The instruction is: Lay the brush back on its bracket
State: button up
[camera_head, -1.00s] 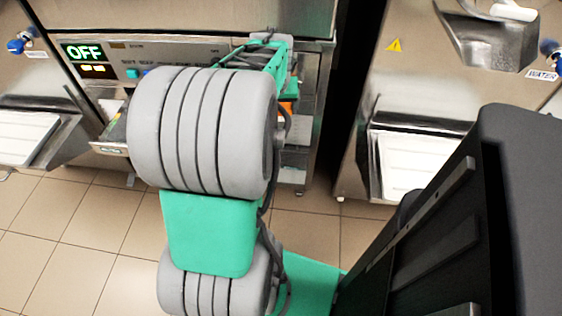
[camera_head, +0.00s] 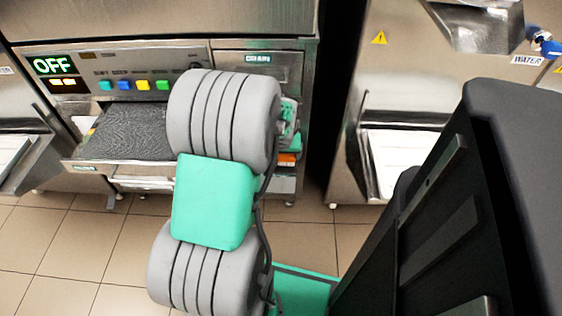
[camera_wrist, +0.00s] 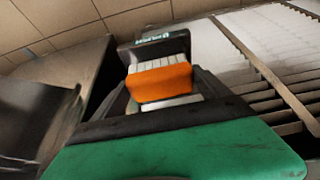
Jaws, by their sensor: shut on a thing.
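The brush shows in the wrist view as an orange block (camera_wrist: 160,82) with a pale ribbed part along its far side. My gripper (camera_wrist: 165,100) is shut on it, with dark fingers on both sides. In the head view a bit of orange of the brush (camera_head: 288,159) shows just right of my arm, low beside the middle machine. The gripper itself is mostly hidden there behind the big grey arm joint. A dark part (camera_wrist: 153,44) with a small label stands just beyond the brush; I cannot tell whether it is the bracket.
The middle machine has an OFF display (camera_head: 54,66), coloured buttons and a panel marked DRAIN (camera_head: 257,58). A dark textured tray (camera_head: 125,133) juts out below the buttons. A pale slatted surface (camera_wrist: 225,58) lies right of the brush. Tiled floor (camera_head: 60,240) is open at the lower left.

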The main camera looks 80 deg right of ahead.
notch_tip(320, 180, down, 2)
jog(key=shift+f, duration=0.15)
jog(key=shift+f, duration=0.15)
jog(key=o, duration=1.1)
jog(key=shift+o, duration=0.2)
jog(key=p+v, duration=0.3)
jog(key=v, duration=0.9)
